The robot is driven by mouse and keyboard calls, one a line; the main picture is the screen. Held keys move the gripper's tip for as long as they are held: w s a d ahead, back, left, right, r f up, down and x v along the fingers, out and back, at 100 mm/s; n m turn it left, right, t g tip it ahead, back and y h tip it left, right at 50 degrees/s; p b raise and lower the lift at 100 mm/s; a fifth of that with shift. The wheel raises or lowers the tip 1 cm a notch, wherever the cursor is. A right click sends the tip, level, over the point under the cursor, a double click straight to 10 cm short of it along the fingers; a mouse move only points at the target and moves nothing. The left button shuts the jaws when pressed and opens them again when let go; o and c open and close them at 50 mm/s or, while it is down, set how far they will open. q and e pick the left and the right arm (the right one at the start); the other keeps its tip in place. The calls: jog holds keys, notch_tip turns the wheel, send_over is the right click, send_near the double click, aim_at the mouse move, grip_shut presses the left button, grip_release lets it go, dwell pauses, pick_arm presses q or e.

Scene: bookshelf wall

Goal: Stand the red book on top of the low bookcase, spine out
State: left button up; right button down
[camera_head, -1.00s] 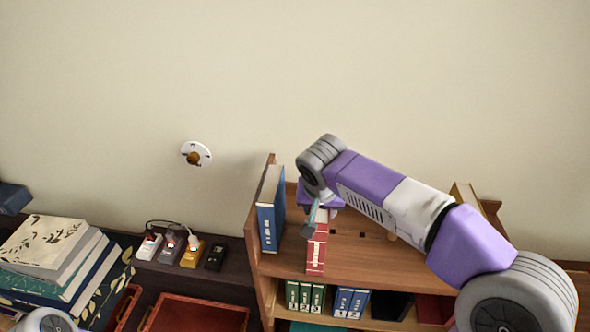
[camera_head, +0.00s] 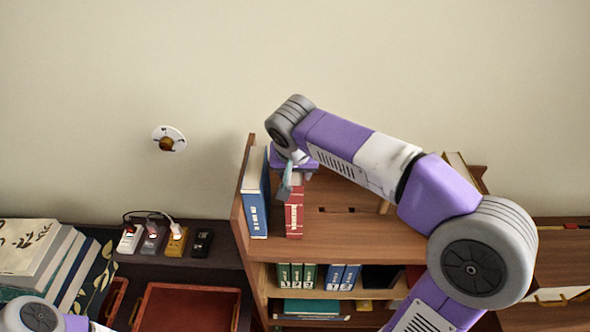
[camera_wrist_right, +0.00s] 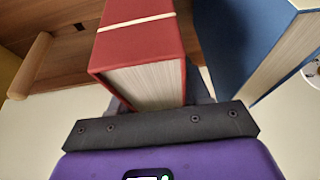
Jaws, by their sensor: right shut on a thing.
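The red book (camera_head: 294,215) is upright on or just above the top of the low bookcase (camera_head: 350,243), its lettered spine facing out to the front. It is a little to the right of a blue book (camera_head: 256,200), with a narrow gap between them. My right gripper (camera_head: 290,182) is shut on the red book from above and covers its upper end. In the right wrist view the red book (camera_wrist_right: 142,40) sits between the fingers, page edges toward the camera, with the blue book (camera_wrist_right: 245,45) beside it. My left gripper is out of view.
The bookcase top is clear right of the red book, with a tan bookend or book (camera_head: 465,170) at the far right. Green binders (camera_head: 296,276) and others fill the shelf below. Left are chargers (camera_head: 152,240), a red tray (camera_head: 190,308) and stacked books (camera_head: 40,255).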

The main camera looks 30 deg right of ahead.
jog(key=shift+f, duration=0.2)
dwell(0.4)
jog(key=c, duration=0.5)
grip_release()
jog(key=shift+c, duration=0.2)
jog(key=shift+o, duration=0.5)
jog(key=shift+f, duration=0.1)
jog(key=p+v, duration=0.1)
jog(key=v, duration=0.6)
jog(key=shift+a+r, duration=0.1)
jog(key=shift+r, duration=0.25)
jog(key=shift+r, duration=0.1)
